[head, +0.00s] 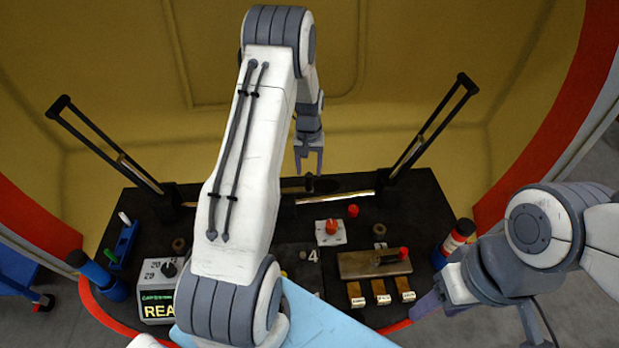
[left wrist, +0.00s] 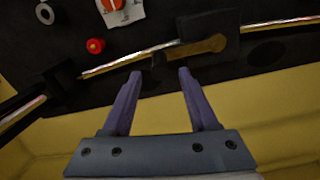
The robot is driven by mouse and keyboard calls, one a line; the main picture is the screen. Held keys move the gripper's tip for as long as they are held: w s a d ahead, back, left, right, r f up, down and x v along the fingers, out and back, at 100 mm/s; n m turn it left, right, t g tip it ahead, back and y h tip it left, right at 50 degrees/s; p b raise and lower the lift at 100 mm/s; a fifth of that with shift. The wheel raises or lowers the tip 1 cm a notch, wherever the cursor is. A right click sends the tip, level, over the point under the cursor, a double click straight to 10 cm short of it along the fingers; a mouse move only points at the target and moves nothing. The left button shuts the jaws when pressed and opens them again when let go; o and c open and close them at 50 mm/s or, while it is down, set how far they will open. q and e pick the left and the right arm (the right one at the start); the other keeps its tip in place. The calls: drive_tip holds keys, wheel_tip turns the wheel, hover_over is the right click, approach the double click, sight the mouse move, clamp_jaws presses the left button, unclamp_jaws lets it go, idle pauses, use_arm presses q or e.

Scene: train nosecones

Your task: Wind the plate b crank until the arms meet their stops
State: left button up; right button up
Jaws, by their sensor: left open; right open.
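The crank shows in the left wrist view as a brass-coloured lever (left wrist: 208,46) with a dark upright handle (left wrist: 158,66). In the head view its dark handle (head: 310,183) stands near the back of the black table. My left gripper (head: 309,170) is open and points down at the handle. In the left wrist view the handle appears between the open fingertips (left wrist: 160,72); contact cannot be told. Two black slotted arms, left (head: 105,143) and right (head: 432,128), stand tilted outward. My right gripper (head: 428,304) is open at the lower right, partly hidden. I cannot read a plate b label.
A shiny rod (head: 335,197) runs along the table's back. A white plate with a red knob (head: 331,227), a loose red cap (head: 353,210) and a wooden plate (head: 352,265) with a red-tipped lever lie nearer. A display box (head: 157,290) stands left. My left arm hides the middle.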

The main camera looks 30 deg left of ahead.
sight(310, 175)
use_arm(q)
drive_tip(key=shift+f, duration=2.4)
clamp_jaws()
drive_tip(key=shift+d, duration=0.1)
